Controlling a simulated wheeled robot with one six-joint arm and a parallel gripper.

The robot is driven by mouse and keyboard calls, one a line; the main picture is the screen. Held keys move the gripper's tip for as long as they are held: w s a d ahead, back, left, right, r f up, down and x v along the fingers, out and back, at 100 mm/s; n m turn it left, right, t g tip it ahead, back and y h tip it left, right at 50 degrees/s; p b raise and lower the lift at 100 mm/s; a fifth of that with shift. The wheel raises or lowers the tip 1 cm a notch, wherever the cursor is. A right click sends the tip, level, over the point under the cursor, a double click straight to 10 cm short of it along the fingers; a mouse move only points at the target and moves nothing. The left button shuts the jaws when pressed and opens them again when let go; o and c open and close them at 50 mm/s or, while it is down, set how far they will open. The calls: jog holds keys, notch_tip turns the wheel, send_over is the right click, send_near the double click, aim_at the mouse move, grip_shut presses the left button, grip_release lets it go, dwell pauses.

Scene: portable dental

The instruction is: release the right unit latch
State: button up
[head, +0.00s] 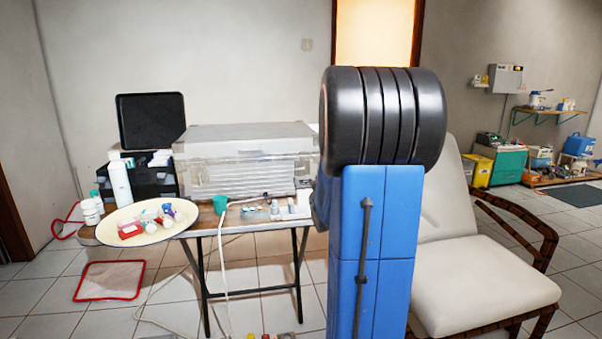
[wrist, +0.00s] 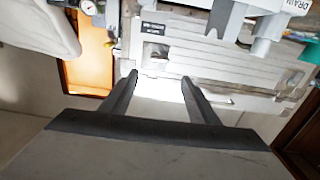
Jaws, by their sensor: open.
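The portable unit is a grey-silver case (head: 245,178) on a folding table, and my arm covers its right end in the head view. In the wrist view its ribbed front panel (wrist: 222,68) appears upside down. A small metal plate (wrist: 155,52) beside a dark label on that panel may be a latch, but I cannot tell for sure or which side it belongs to. My gripper (wrist: 160,80) is open and empty, its fingertips pointing at the panel near this plate. Contact is not clear. The gripper is hidden behind my arm in the head view.
The folding table (head: 250,226) also carries a round tray (head: 110,232) of small items, a teal cup (head: 220,204) and handpieces along its front edge. A pressure gauge (wrist: 87,7) shows in the wrist view. A white padded chair (head: 480,275) stands close on the right.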

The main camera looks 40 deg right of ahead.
aim_at(300, 169)
jog(key=x, duration=1.1)
jog(key=shift+w, duration=0.15)
jog(key=c, duration=1.1)
